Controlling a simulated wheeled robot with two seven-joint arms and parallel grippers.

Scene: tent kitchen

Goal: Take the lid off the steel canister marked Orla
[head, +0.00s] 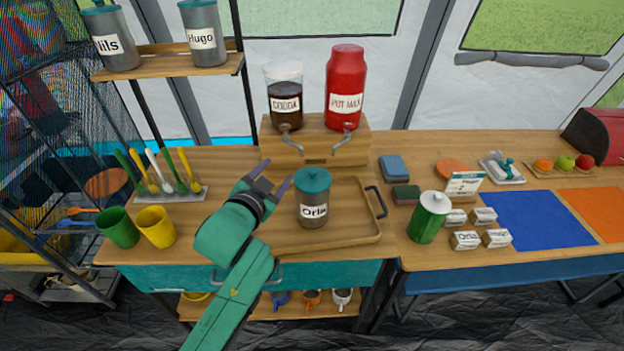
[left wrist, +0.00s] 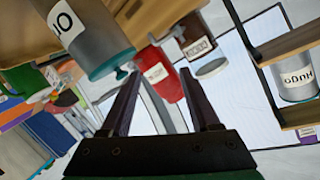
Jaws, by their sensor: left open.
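The steel canister marked Orla (head: 314,205) stands upright on the wooden tray (head: 355,240), with its teal lid (head: 313,180) on top. My left gripper (head: 273,176) is open and empty, just left of the lid and apart from it. In the left wrist view the gripper's two fingers (left wrist: 165,100) point up the picture, and the canister (left wrist: 85,30) shows at upper left. Its teal lid (left wrist: 112,66) with a small knob lies close to the left finger. My right gripper is not in view.
Behind the tray, a wooden stand (head: 320,140) holds the cocoa dispenser (head: 285,95) and a red dispenser (head: 345,85). Canisters Nils (head: 112,40) and Hugo (head: 203,38) stand on the shelf. Green (head: 118,228) and yellow (head: 156,227) cups stand left. A green jar (head: 430,220) stands right.

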